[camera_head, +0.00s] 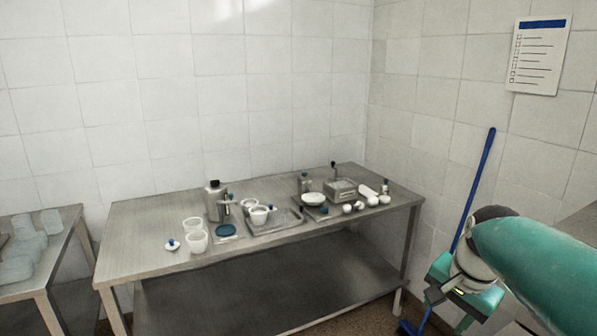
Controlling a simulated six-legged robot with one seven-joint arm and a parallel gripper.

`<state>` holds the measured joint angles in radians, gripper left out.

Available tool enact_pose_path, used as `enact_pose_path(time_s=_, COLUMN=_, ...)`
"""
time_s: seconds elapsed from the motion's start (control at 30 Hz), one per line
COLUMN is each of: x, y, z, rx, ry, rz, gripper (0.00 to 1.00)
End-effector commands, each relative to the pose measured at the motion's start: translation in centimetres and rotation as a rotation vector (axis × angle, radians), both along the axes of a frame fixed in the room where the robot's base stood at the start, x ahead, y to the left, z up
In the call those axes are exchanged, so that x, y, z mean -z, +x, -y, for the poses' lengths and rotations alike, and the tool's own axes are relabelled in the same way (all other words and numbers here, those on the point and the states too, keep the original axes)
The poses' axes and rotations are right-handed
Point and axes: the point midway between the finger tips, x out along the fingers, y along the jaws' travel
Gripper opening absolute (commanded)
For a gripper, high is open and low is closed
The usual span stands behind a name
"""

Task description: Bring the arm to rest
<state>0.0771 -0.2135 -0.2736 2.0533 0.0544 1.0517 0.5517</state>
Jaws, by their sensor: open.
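My arm (535,262) comes in from the right edge, a thick teal link bent at a pale and dark joint (478,255). My gripper (434,296) is at its lower left end, low in the picture and right of the steel table (150,225). It is open, and I see nothing held in it. Its fingers are small and partly hidden, so their exact shape is hard to make out. It appears clear of the things on the table.
The steel table carries white cups (196,240), a bottle (214,200), trays (275,222) and small white pieces (372,201). A blue pole (472,190) leans on the right wall behind my arm. Another table (60,262) with translucent containers (22,245) stands at the left.

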Motion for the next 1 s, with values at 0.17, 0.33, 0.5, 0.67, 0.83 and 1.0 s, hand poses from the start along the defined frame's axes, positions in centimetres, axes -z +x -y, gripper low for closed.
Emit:
enact_pose_path(time_s=0.17, x=-0.5, y=-4.1, z=-6.0, rx=-0.321, ry=-0.092, rz=0.092, gripper=0.52)
enact_pose_path(time_s=0.33, x=0.3, y=-8.2, z=-10.5, rx=-0.609, ry=-0.215, rz=0.165, gripper=0.52)
enact_pose_path(time_s=0.5, x=1.4, y=-10.9, z=-12.8, rx=-0.803, ry=-0.324, rz=0.209, gripper=0.52)
enact_pose_path(time_s=0.67, x=1.9, y=-11.6, z=-13.4, rx=-0.862, ry=-0.359, rz=0.218, gripper=0.52)
enact_pose_path(time_s=0.83, x=1.9, y=-11.6, z=-13.4, rx=-0.861, ry=-0.358, rz=0.218, gripper=0.52)
enact_pose_path(time_s=1.0, x=1.9, y=-11.6, z=-13.4, rx=-0.859, ry=-0.357, rz=0.218, gripper=0.36)
